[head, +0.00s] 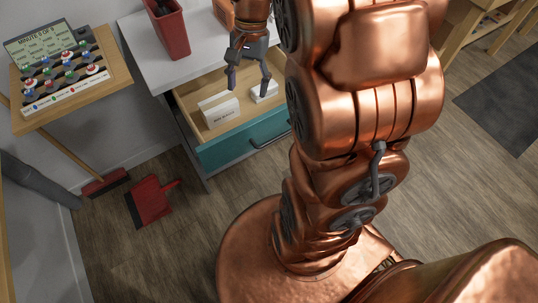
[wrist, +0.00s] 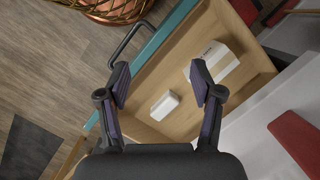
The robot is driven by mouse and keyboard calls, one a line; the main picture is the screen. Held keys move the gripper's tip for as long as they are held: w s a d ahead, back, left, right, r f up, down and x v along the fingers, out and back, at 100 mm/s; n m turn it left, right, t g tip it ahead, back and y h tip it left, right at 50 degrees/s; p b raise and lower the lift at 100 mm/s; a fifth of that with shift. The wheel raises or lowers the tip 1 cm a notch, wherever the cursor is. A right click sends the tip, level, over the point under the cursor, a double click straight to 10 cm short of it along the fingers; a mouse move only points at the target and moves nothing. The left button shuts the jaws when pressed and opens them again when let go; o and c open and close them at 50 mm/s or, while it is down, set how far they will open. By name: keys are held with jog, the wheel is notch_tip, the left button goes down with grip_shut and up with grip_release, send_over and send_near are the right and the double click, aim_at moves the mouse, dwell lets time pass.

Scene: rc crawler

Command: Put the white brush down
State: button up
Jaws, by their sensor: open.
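A small white block, which I take to be the white brush (head: 265,91), lies in the open drawer (head: 262,137). It also shows in the wrist view (wrist: 165,105), on the wooden drawer floor and apart from the fingers. My gripper (head: 248,83) is open and empty above the drawer, pointing down. In the wrist view its two fingers (wrist: 161,78) are spread wide, with the small white block seen between them, nearer the palm. No bristles can be made out on the block.
A larger white box with a printed label (head: 220,110) lies in the drawer beside the small block. A red bin (head: 170,32) stands on the white top. A small wooden table (head: 110,72) is at left. A red dustpan (head: 150,200) lies on the floor.

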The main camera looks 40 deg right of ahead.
jog(key=s+a+n+h, duration=0.1)
jog(key=s+a+n, duration=0.3)
jog(key=s, duration=0.5)
jog(key=s+a+n+h, duration=0.1)
jog(key=s+a+n, duration=0.3)
jog(key=s, duration=0.5)
jog(key=shift+s+n, duration=0.35)
jog(key=shift+n, duration=0.85)
jog(key=shift+r, duration=0.15)
